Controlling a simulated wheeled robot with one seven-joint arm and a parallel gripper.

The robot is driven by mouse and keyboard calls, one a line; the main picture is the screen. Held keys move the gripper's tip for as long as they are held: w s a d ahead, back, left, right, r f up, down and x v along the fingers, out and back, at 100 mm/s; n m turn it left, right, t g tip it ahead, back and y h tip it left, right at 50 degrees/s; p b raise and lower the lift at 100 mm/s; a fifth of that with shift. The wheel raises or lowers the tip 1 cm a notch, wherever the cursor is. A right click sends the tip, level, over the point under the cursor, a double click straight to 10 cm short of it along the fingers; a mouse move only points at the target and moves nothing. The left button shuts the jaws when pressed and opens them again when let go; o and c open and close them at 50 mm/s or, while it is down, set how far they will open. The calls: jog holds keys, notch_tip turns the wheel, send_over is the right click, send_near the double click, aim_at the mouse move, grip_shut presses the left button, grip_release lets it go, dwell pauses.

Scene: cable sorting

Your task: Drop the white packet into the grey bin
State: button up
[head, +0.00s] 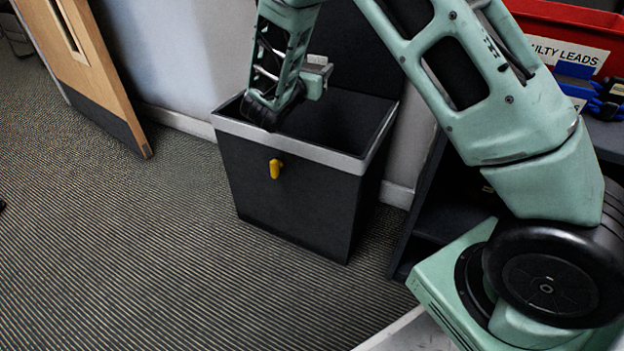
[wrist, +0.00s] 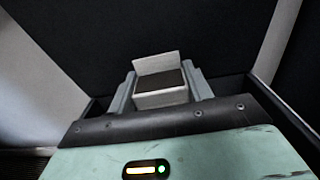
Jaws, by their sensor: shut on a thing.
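The grey bin (head: 310,205) stands on the carpet against the wall, dark-sided with a pale rim and a yellow tab on its front. My gripper (head: 316,78) is over the bin's open top in the head view. In the wrist view my gripper (wrist: 161,92) is shut on the white packet (wrist: 162,99), which sits between the two grey fingers. The packet shows white faces with a dark part between them. In the head view the packet is hard to tell apart from the pale fingers. The bin's floor is hidden.
A red tray (head: 575,20) labelled "FAULTY LEADS" and some blue items (head: 590,82) are at the upper right, behind my arm. A wooden door (head: 85,65) stands open at the left. The carpet left of the bin is clear.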

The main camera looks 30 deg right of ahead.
jog(key=shift+f+b, duration=0.45)
jog(key=shift+f, duration=0.5)
jog(key=o, duration=1)
jog(key=p+v, duration=0.7)
jog(key=v, duration=1)
jog(key=shift+a, duration=0.2)
jog(key=shift+r, duration=0.1)
